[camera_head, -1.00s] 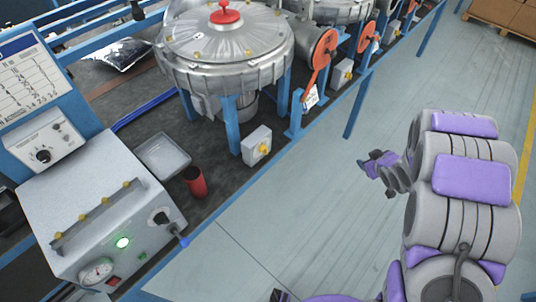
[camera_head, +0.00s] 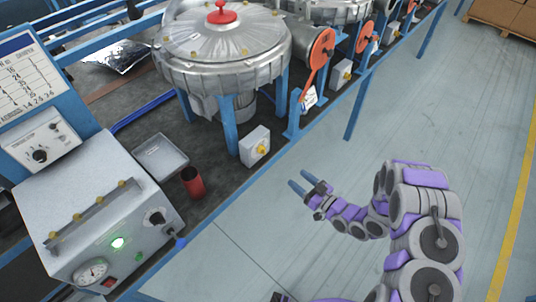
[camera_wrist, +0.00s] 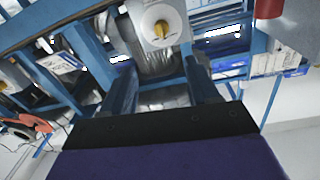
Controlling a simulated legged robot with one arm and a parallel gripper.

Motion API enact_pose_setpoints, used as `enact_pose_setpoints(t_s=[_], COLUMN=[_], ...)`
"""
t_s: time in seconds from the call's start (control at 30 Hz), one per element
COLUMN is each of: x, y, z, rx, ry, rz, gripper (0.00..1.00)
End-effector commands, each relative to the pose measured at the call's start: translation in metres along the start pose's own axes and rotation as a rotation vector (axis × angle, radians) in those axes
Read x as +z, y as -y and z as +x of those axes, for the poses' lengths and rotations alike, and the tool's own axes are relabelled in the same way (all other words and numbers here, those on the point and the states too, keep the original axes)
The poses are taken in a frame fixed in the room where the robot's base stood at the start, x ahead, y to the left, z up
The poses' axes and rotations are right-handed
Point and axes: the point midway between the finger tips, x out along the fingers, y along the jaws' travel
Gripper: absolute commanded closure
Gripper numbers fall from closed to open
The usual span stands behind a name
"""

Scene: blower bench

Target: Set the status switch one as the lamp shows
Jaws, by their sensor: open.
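A white switch box (camera_head: 255,146) with a yellow knob (camera_head: 262,148) is fixed by the blue legs under the nearest blower (camera_head: 222,50). I take it as status switch one, but no label is readable. The knob also shows in the wrist view (camera_wrist: 161,29), top centre, apart from my fingers. A green lamp (camera_head: 118,243) is lit on the front of the grey control box (camera_head: 95,205). My gripper (camera_head: 303,182) is open and empty, right of and slightly below the switch box in the head view. Its two fingers frame the blower's underside in the wrist view (camera_wrist: 162,85).
The blue bench edge (camera_head: 225,205) runs between gripper and bench. A red cup (camera_head: 193,182) and a grey tray (camera_head: 160,157) stand near the control box. A red-orange handwheel (camera_head: 322,49) and further switch boxes line the bench.

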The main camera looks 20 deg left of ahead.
Motion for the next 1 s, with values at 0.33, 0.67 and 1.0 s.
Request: enact_pose_setpoints(t_s=[0.33, 0.67, 1.0], x=[0.001, 0.001, 0.002], y=[0.002, 0.001, 0.001], z=[0.05, 0.1, 0.152], rx=[-0.004, -0.005, -0.003], ry=[0.0, 0.001, 0.002], rz=[-0.003, -0.002, -0.004], gripper=[0.4, 0.4, 0.4])
